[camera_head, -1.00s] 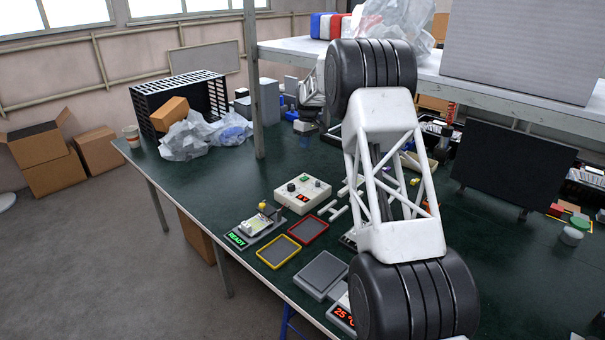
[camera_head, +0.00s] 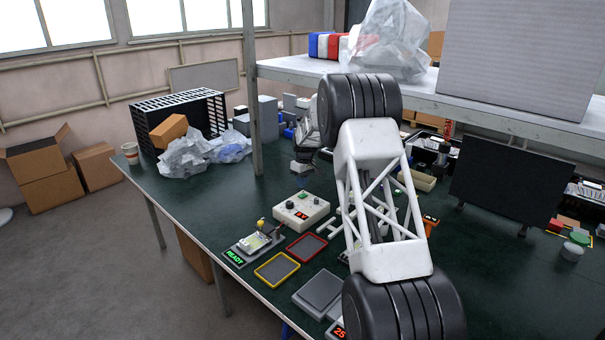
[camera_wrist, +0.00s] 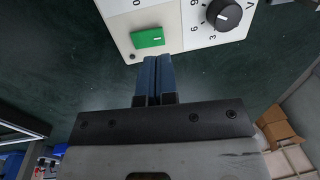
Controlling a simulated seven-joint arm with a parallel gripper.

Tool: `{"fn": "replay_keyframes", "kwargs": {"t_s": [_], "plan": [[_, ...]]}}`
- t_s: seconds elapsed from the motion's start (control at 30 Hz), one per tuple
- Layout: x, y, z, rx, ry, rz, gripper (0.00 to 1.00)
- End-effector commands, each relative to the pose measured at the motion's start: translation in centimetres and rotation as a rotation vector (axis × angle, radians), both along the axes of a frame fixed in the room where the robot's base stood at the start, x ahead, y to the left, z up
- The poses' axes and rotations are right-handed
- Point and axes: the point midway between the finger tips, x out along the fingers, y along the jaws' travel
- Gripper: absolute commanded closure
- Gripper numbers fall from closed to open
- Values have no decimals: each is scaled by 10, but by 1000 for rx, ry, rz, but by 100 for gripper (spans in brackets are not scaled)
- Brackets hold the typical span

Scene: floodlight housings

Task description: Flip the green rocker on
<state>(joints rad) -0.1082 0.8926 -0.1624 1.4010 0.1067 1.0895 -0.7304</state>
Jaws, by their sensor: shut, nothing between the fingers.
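The green rocker (camera_wrist: 148,38) is set in a pale panel (camera_wrist: 120,22) at the top of the wrist view. A black dial knob (camera_wrist: 224,14) with printed numbers is to its right. My gripper (camera_wrist: 157,58) has its two blue fingers together, with nothing between them. Their tips appear just below the rocker's lower edge and overlap the panel's edge; I cannot tell whether they touch. My arm hides part of the table.
A shelf post (camera_head: 250,100) stands behind. A black panel (camera_head: 505,180) stands at the right.

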Motion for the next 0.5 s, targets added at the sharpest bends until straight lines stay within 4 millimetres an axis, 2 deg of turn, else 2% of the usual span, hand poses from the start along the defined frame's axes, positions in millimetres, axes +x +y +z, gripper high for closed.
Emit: {"fn": "replay_keyframes", "kwargs": {"t_s": [0.2, 0.5], "plan": [[-2, 2, -28, 0, -1, 0, 100], [-3, 4, -42, -1, -5, 0, 100]]}}
